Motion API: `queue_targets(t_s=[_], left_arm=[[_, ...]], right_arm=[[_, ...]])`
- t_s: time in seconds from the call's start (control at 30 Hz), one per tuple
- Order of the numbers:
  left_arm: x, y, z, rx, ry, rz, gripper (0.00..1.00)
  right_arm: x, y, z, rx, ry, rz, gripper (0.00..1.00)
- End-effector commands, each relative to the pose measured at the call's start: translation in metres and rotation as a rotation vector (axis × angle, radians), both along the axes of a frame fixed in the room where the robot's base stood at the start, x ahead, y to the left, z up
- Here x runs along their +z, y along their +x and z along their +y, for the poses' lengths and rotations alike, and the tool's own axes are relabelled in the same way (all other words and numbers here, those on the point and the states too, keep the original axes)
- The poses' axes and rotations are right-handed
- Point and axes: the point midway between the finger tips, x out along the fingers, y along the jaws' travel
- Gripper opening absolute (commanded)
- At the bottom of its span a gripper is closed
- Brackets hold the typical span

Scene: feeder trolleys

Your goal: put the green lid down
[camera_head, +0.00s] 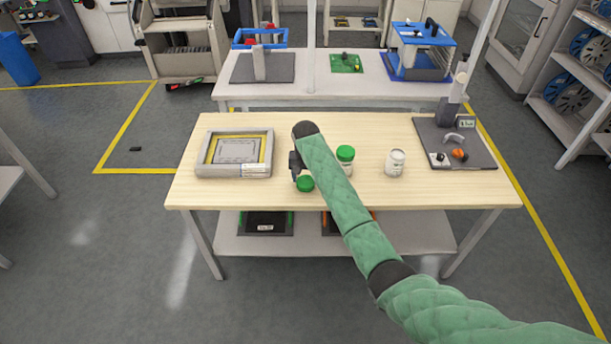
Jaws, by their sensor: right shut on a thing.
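The green lid (305,184) is at the front middle of the wooden table. My right gripper (299,178) points down and is shut on the lid. Whether the lid touches the tabletop or hangs just above it I cannot tell. A white jar without a visible lid (395,163) stands upright to the right. Another jar (345,155) with a green top stands just behind my right arm, which partly hides it. My left gripper is not in view.
A grey tray with a yellow frame (262,150) lies at the table's left. A dark board with small parts (455,135) lies at the right. The wooden tabletop (300,199) is bare in front of the lid. A white table with blue fixtures stands behind.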

Motion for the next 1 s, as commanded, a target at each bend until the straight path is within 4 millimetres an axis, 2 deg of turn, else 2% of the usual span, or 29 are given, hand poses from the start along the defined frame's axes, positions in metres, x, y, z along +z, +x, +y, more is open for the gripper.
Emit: queue_targets(t_s=[0.07,0.1,0.17,0.2,0.47,0.63,0.77,0.9,1.0], left_arm=[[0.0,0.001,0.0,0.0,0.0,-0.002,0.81],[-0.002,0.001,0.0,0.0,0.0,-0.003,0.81],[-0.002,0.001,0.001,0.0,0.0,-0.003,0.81],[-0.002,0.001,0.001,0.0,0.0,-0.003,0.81],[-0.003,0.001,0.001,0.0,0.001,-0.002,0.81],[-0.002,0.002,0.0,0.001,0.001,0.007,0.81],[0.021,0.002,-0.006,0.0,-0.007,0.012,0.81],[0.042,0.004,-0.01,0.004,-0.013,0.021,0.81],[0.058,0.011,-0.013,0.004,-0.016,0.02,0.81]], right_arm=[[-0.002,0.0,0.0,0.0,0.0,0.001,0.34],[-0.002,0.0,0.0,0.0,0.0,0.0,0.69],[-0.002,0.0,0.0,0.0,0.0,0.0,0.81],[-0.002,0.0,0.0,0.0,0.0,0.0,0.83],[-0.001,0.0,0.0,0.0,0.0,0.0,0.83],[0.008,0.0,0.0,0.0,0.0,-0.002,0.83],[0.027,0.001,0.0,0.0,0.001,-0.003,0.83],[0.055,0.001,0.0,0.0,0.001,-0.004,0.83],[0.07,0.001,0.0,0.0,0.001,-0.002,0.83]])
